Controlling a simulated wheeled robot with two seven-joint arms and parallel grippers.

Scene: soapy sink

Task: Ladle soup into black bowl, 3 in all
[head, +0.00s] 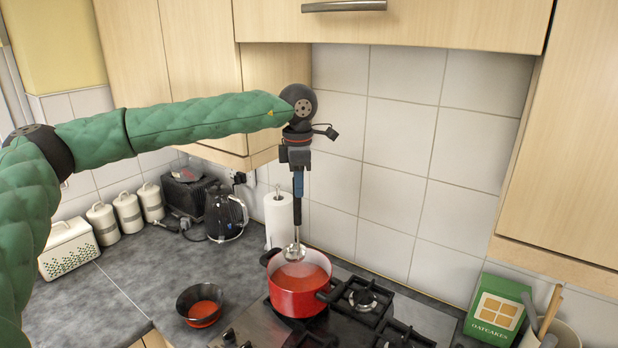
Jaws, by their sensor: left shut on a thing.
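A red pot (298,296) with orange-red soup (305,277) stands on the gas hob. A black bowl (186,300) sits on the counter to the left of the pot and holds some orange-red soup. My left gripper (298,178) is shut on the upright handle of a ladle (294,251), above the pot. The ladle's head hangs at the pot's far side, over the soup. I cannot tell whether the head touches the soup or what is in it. My right gripper is not in view.
A paper towel roll (279,222) stands behind the pot, with a black kettle (224,214) to its left. A green oatcakes box (496,311) and a utensil pot stand at the right. Wall cupboards hang above. Counter left of the bowl is clear.

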